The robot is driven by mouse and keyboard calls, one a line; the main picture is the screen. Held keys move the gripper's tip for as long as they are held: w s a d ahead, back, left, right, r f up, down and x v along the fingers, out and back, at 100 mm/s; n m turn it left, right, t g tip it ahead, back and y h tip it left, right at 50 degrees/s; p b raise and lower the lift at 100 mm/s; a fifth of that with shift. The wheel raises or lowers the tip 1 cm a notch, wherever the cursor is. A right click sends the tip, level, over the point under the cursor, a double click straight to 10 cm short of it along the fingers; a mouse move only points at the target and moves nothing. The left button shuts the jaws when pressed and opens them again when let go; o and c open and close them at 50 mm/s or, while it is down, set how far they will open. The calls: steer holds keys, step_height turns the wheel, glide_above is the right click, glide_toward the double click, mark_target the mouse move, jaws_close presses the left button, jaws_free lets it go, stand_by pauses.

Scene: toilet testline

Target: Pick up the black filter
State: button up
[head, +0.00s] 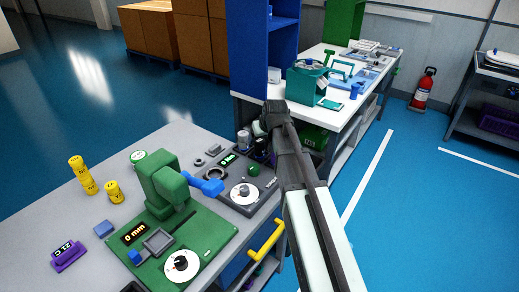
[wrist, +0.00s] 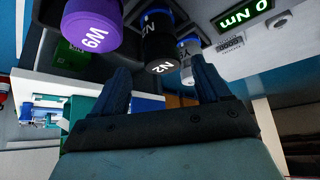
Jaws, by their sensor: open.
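The black filter (wrist: 160,50), a cylinder marked N2, shows at the top middle of the wrist view in a dark holder. A purple filter (wrist: 92,25) marked W9 is to its left, and a white one (wrist: 188,65) is partly hidden to its right. My gripper (wrist: 158,72) is open, with one dark finger on each side of the black filter in the picture; I cannot tell whether they touch it. In the head view my gripper (head: 262,127) is at the far end of the grey tester, over small cylinders that it partly hides.
The grey tester has a white dial (head: 244,193) and a display. A green press (head: 165,190) stands to its left, with yellow cylinders (head: 83,175) beyond. A blue shelf (head: 250,50) and a white bench (head: 340,105) are behind my gripper.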

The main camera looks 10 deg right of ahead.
steer(key=shift+x, duration=2.9)
steer(key=shift+s+a+f, duration=0.1)
steer(key=shift+s+a, duration=0.05)
steer(key=shift+s, duration=0.1)
steer(key=c, duration=1.1)
